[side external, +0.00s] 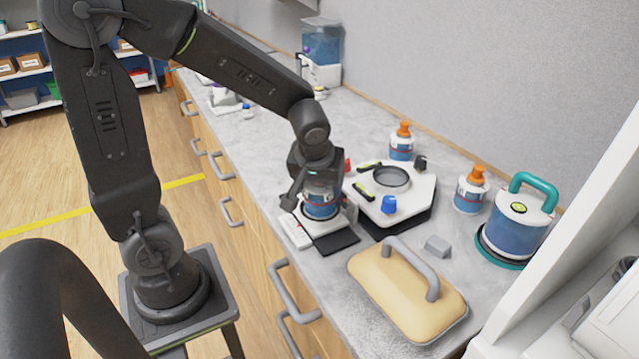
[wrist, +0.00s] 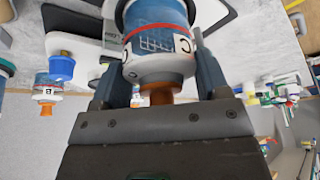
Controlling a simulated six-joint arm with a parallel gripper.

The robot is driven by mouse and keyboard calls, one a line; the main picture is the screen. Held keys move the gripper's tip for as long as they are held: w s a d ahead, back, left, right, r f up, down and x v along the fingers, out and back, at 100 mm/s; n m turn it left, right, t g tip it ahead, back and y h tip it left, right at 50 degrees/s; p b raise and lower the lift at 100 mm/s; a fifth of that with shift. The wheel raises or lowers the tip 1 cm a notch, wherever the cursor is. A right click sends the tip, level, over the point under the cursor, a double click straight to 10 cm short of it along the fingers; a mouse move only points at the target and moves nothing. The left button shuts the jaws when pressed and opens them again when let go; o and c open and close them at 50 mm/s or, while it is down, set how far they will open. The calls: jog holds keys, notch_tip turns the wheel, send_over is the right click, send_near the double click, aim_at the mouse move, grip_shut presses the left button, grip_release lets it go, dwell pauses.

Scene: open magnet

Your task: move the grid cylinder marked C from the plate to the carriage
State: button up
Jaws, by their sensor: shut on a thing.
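The grid cylinder marked C (wrist: 158,35) has a blue grid label, white ends, a red band and an orange cap. In the wrist view my gripper (wrist: 157,80) is shut on it, a finger on each side. In the side view the cylinder (side external: 320,204) is upright under my gripper (side external: 319,185). It is over a low white unit with a dark slab (side external: 336,242); I cannot tell whether it touches. A white angular unit (side external: 420,199) with a round grey-rimmed opening and a blue knob stands beside it. I cannot tell for sure which one is the carriage or the plate.
Orange-capped bottles stand at the back (side external: 401,147) and to the right (side external: 469,194). A blue-and-white pot (side external: 515,226) with a teal handle is farther right. A tan handled block (side external: 405,295) and a small grey block (side external: 437,246) lie in front of the angular unit.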

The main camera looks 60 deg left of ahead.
jog(key=shift+f, duration=0.2)
jog(key=shift+f, duration=0.15)
jog(key=shift+f, duration=0.15)
jog(key=o, duration=1.1)
jog(key=shift+f, duration=0.1)
